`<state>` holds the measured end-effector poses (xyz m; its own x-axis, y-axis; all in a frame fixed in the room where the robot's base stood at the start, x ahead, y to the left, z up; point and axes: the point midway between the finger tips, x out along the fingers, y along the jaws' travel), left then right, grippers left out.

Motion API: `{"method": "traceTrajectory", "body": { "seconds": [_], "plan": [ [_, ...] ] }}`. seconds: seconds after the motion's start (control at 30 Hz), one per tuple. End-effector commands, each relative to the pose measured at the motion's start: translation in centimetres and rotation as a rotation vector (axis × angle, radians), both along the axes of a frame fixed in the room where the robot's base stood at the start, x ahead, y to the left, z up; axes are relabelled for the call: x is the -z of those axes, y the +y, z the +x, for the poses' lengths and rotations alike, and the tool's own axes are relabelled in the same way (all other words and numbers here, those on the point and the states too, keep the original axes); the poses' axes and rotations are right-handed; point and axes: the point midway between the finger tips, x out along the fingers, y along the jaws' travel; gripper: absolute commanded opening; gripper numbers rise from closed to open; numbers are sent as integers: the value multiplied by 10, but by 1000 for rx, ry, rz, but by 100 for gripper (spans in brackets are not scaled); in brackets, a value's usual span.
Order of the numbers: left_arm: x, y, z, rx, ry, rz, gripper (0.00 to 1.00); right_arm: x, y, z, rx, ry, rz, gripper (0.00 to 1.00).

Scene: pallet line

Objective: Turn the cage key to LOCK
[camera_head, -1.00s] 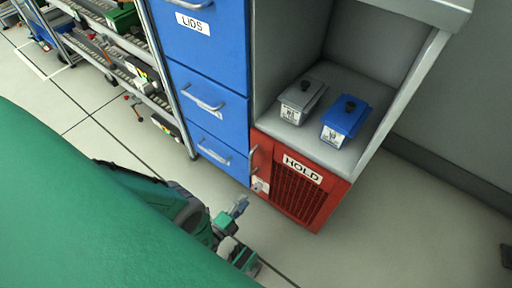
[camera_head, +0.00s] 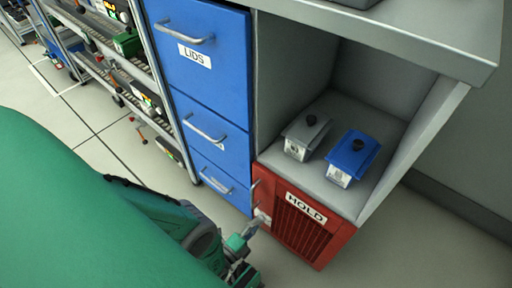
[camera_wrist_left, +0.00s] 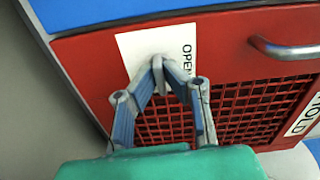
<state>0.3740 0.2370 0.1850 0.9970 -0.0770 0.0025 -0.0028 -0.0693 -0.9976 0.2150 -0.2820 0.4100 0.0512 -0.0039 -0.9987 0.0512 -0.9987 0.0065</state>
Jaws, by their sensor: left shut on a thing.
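The red cage (camera_head: 308,236) with a HOLD label and a mesh door stands low under the shelf. Its white lock plate (camera_head: 262,215) is at the door's left side. In the left wrist view the plate (camera_wrist_left: 132,48) shows the word OPEN; LOCK cannot be read. My left gripper (camera_head: 252,229) is at this plate. In the left wrist view its fingers (camera_wrist_left: 160,68) come together on the small grey key (camera_wrist_left: 178,72) in front of the plate. The fingertips hide part of the key. My right gripper is not in view.
A cage handle (camera_wrist_left: 285,49) sits beside the plate. Blue drawers (camera_head: 212,90) labelled LIDS stand to the left. A grey-lidded box (camera_head: 306,135) and a blue-lidded box (camera_head: 352,158) rest on the shelf above. Open floor lies in front.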

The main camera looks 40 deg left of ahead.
Motion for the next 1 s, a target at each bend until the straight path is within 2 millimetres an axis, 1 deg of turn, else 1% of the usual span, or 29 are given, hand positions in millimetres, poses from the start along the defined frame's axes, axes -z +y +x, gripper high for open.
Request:
{"method": "traceTrajectory", "body": {
  "seconds": [0.13,0.4,0.43,0.47,1.0],
  "plan": [
    [2,-3,-1,3,2,78,0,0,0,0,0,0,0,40],
    [3,-3,-2,4,3,86,0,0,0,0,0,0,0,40],
    [3,-3,-2,4,3,86,18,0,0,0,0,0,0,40],
    [3,-3,-2,4,3,86,28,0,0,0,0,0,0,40],
    [1,-1,-1,1,-1,69,28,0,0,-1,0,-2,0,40]
  ]
}}
